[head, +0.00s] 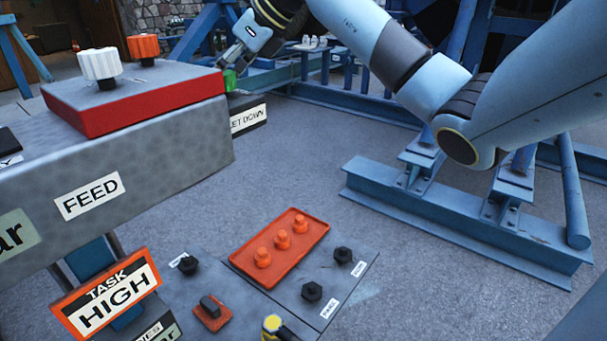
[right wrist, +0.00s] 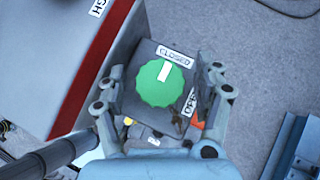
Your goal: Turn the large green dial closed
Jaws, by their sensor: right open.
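The large green dial (right wrist: 158,88) sits on a grey box face in the right wrist view. Its white pointer mark (right wrist: 164,71) points up, towards the CLOSED label (right wrist: 174,56). An OPEN label (right wrist: 190,103) is right of the dial, partly hidden by a finger. My right gripper (right wrist: 161,82) is open, with one finger on each side of the dial; I cannot tell whether they touch it. In the head view only a sliver of the green dial (head: 229,80) shows below my right gripper (head: 232,62), at the console's far end. My left gripper is not in view.
A grey console with a red-edged top (head: 140,105) holds a white knob (head: 100,65) and an orange knob (head: 145,46). A lower panel has an orange plate (head: 283,262) with several knobs. Blue steel frames (head: 470,215) stand right and behind; grey floor lies between.

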